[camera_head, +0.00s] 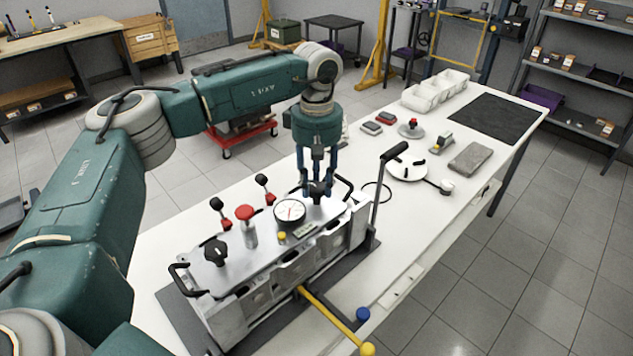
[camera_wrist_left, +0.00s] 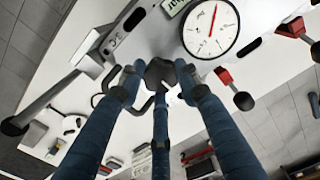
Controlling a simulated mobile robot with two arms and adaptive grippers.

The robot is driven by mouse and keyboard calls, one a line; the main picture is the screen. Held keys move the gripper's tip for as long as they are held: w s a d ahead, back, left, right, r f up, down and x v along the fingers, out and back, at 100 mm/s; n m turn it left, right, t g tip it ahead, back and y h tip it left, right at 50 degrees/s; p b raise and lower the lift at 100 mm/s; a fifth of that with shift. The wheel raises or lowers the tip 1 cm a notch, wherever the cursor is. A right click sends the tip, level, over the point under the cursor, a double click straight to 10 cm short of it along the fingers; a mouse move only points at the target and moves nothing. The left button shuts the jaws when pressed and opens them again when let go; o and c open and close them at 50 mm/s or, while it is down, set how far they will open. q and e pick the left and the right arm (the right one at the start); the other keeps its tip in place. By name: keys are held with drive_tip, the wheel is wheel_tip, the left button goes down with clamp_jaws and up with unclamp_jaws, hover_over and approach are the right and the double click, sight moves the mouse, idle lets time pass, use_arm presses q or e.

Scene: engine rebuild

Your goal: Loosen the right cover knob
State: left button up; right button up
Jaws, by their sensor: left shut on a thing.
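The engine block (camera_head: 290,260) stands on a dark mat on the white bench, with a metal cover (camera_head: 265,238) on top. The right cover knob (camera_head: 317,188) is a dark lobed knob at the far right end of the cover. My left gripper (camera_head: 317,184) reaches down from above with its fingers shut around this knob. In the left wrist view the knob (camera_wrist_left: 160,72) sits between the fingertips (camera_wrist_left: 155,80), which partly hide it. The left cover knob (camera_head: 215,252), black, stands at the near left end of the cover. My right gripper is not seen.
A dial gauge (camera_head: 290,211), a red-topped plunger (camera_head: 246,225) and two red clamps stand close by on the cover. A black-handled lever (camera_head: 388,165) rises just right of the gripper. A yellow-handled bar (camera_head: 335,318) sticks out in front. Small parts and a white bin (camera_head: 435,90) lie farther back.

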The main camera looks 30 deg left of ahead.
use_arm(q)
drive_tip(key=n, duration=0.3)
drive_tip(key=shift+d+n, duration=0.1)
drive_tip(key=shift+n, duration=0.3)
drive_tip(key=n, duration=0.2)
drive_tip(key=n+b, duration=0.1)
drive_tip(key=n, duration=0.1)
drive_tip(key=shift+w+n, duration=0.2)
drive_tip(key=shift+n, duration=0.1)
drive_tip(key=n, duration=0.4)
drive_tip(key=shift+w+n, duration=0.1)
drive_tip(key=shift+n, duration=0.2)
drive_tip(key=n, duration=0.4)
drive_tip(key=shift+w, duration=0.1)
drive_tip(key=n, duration=0.5)
drive_tip(key=shift+a, duration=0.25)
drive_tip(key=n, duration=0.4)
drive_tip(key=shift+a+n, duration=0.1)
drive_tip(key=shift+n, duration=0.2)
drive_tip(key=n, duration=0.4)
drive_tip(key=shift+a, duration=0.1)
drive_tip(key=shift+a+n, duration=0.1)
drive_tip(key=shift+n, duration=2.1)
